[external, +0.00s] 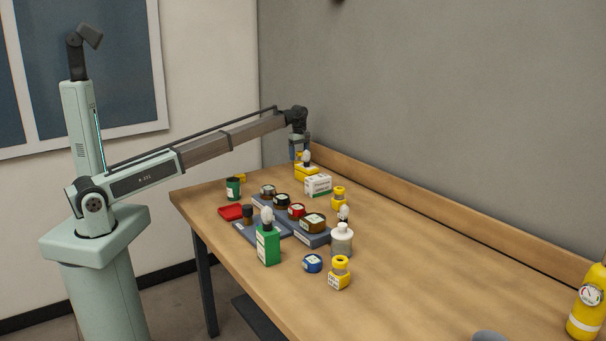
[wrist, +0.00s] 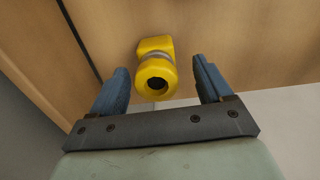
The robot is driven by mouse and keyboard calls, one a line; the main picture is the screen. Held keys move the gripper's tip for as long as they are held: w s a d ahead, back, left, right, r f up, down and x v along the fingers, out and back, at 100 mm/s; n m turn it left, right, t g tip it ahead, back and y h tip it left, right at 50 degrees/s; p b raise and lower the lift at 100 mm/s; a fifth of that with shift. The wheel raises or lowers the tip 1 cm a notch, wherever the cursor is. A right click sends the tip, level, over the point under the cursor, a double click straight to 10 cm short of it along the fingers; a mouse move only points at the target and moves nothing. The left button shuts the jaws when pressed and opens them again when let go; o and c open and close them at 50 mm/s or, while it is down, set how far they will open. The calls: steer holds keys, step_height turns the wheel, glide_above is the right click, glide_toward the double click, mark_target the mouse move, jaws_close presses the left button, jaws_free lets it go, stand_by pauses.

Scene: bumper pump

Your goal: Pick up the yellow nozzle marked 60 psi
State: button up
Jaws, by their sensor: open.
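A yellow nozzle (wrist: 156,72) with a round dark opening and a grey band shows in the wrist view, between and beyond the fingertips. No 60 psi marking can be read on it. My gripper (wrist: 160,65) is open, a blue finger on each side, with no visible contact. In the external view my gripper (external: 299,157) points down near the far back edge of the table, above a yellow item (external: 306,173). Other yellow nozzle-like pieces stand at the middle (external: 338,198) and nearer the front (external: 340,273); their markings are too small to read.
A white and green box (external: 318,185) stands close to my gripper. A wooden ledge (external: 420,207) runs along the back. The table's right middle is clear.

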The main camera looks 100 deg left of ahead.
mark_target(300, 161)
step_height(300, 161, down, 4)
steer(key=shift+w+a+f, duration=0.1)
steer(key=shift+w+f, duration=0.05)
steer(key=shift+f, duration=0.05)
steer(key=c, duration=1.2)
